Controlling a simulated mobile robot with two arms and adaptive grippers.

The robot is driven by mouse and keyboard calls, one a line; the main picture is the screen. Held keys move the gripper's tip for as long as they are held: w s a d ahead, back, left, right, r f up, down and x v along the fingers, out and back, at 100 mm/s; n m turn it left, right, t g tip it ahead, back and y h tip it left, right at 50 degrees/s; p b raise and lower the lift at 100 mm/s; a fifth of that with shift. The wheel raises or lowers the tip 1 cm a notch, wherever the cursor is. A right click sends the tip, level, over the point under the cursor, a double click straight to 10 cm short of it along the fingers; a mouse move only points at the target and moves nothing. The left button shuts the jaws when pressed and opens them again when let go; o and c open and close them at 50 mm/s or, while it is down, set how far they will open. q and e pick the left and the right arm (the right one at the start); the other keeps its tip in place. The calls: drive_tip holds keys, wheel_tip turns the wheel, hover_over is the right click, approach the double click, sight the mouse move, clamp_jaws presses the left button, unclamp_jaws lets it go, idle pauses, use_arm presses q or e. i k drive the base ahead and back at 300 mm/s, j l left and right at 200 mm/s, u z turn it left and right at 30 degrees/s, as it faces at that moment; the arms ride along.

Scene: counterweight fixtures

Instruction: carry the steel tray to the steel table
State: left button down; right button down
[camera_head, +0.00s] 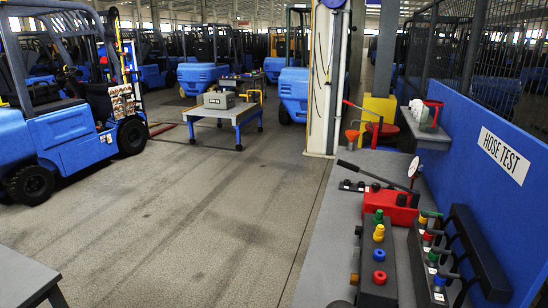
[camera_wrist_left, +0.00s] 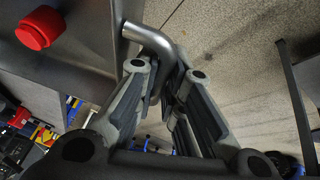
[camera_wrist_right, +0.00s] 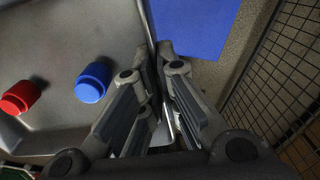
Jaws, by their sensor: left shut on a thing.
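The steel tray (camera_wrist_left: 75,55) shows in part in both wrist views, with a red cap (camera_wrist_left: 40,27) in it. My left gripper (camera_wrist_left: 168,70) is shut on its bent round handle (camera_wrist_left: 135,33). In the right wrist view, the grey tray floor (camera_wrist_right: 65,50) holds a blue cap (camera_wrist_right: 93,82) and a red cap (camera_wrist_right: 20,97). My right gripper (camera_wrist_right: 157,68) has its fingers at the tray's edge, close together; whether they grip it is unclear. Neither the tray nor a gripper shows in the head view. Which table is the steel one is unclear.
A grey-topped table with blue legs (camera_head: 225,112) bears a grey box (camera_head: 219,100). A grey tabletop corner (camera_head: 22,278) is at lower left. A workbench (camera_head: 330,258) with valves lines the right. A blue forklift (camera_head: 80,135) stands left. The middle floor (camera_head: 190,220) is clear.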

sight(368, 166)
drive_tip(key=j+u, duration=0.1)
drive_tip(key=u, duration=0.3)
drive_tip(key=j+u, duration=0.1)
drive_tip(key=u, duration=0.3)
drive_tip(key=j+u, duration=0.1)
drive_tip(key=u, duration=0.3)
drive_tip(key=j+u, duration=0.1)
drive_tip(key=u, duration=0.3)
drive_tip(key=i+u, duration=0.1)
drive_tip(key=u, duration=0.3)
drive_tip(key=i+j+z, duration=0.2)
drive_tip(key=i+j, duration=0.15)
drive_tip(key=i, duration=0.15)
drive_tip(key=i+l+z, duration=0.1)
drive_tip(key=i+z, duration=0.25)
drive_tip(key=i+l+z, duration=0.1)
drive_tip(key=z, duration=0.25)
drive_tip(key=i+z, duration=0.35)
drive_tip(key=i+l+z, duration=0.15)
drive_tip(key=i+z, duration=0.6)
drive_tip(key=i, duration=0.2)
drive_tip(key=i+j+z, duration=0.1)
drive_tip(key=i+z, duration=0.2)
drive_tip(key=i, duration=0.7)
drive_tip(key=i+z, duration=0.3)
drive_tip(key=i, duration=0.65)
drive_tip(key=i+l, duration=0.1)
drive_tip(key=i, duration=0.8)
